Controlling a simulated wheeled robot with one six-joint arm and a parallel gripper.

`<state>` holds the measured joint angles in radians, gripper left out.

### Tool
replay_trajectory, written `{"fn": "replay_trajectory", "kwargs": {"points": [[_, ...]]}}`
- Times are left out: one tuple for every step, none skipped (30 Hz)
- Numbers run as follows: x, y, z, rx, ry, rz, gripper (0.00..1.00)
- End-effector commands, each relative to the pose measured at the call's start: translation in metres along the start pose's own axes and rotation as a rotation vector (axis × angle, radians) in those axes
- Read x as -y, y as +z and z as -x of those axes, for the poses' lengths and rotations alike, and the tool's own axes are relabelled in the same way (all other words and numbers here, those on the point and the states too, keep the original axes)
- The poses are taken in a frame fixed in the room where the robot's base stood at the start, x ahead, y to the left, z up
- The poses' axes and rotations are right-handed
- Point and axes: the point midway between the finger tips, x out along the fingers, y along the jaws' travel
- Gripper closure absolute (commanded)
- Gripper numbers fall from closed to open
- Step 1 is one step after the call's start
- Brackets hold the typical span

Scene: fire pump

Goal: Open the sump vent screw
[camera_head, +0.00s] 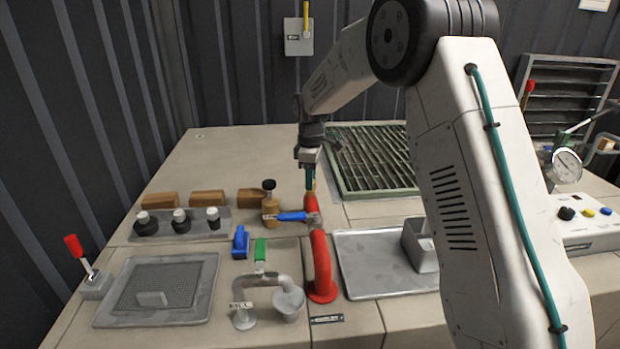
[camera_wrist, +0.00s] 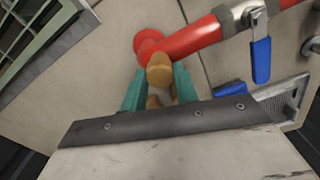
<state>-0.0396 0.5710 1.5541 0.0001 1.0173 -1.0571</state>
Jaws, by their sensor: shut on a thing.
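The sump vent screw appears to be the brass-coloured knob (camera_wrist: 160,70) beside the red pipe (camera_wrist: 195,38) in the wrist view. My gripper (camera_wrist: 160,85) has its teal fingers on either side of this knob and is shut on it. A second brass-coloured part shows lower between the fingers. In the head view my gripper (camera_head: 309,178) points down at the far end of the red pipe (camera_head: 321,262), and the knob is mostly hidden there. How far the screw is turned cannot be told.
A blue lever (camera_head: 291,216) sits on the pipe close to my gripper. A brass bottle (camera_head: 271,210) with a black cap stands just left. A green-framed grate (camera_head: 375,160) lies behind right. A grey pipe (camera_head: 265,280) and a tray (camera_head: 375,265) are in front.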

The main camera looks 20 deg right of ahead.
Motion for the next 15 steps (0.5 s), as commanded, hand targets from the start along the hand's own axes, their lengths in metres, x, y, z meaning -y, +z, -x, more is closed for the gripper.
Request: {"fn": "replay_trajectory", "kwargs": {"points": [[-0.0016,-0.0007,0.0023,-0.003,0.006,-0.001,0.93],[-0.0016,-0.0007,0.0023,-0.003,0.006,-0.001,0.93],[-0.0016,-0.0008,0.0023,-0.003,0.006,-0.001,0.93],[-0.0016,-0.0008,0.0023,-0.003,0.006,-0.001,0.93],[-0.0016,-0.0008,0.0024,-0.004,0.006,-0.001,0.65],[-0.0016,-0.0007,0.0023,-0.003,0.006,-0.001,0.54],[-0.0015,-0.0007,0.0021,-0.003,0.005,-0.001,0.49],[-0.0014,-0.0006,0.0019,-0.003,0.005,-0.001,0.49],[-0.0012,-0.0006,0.0017,-0.002,0.004,-0.001,0.49],[-0.0010,-0.0005,0.0015,-0.002,0.004,-0.001,0.49],[-0.0009,-0.0005,0.0014,-0.002,0.004,-0.001,0.49],[-0.0008,-0.0004,0.0012,-0.002,0.003,-0.001,0.49],[-0.0007,-0.0004,0.0011,-0.002,0.003,-0.001,0.49],[-0.0007,-0.0004,0.0010,-0.001,0.003,-0.001,0.49],[-0.0007,-0.0004,0.0016,-0.001,0.003,-0.001,0.49]]}}
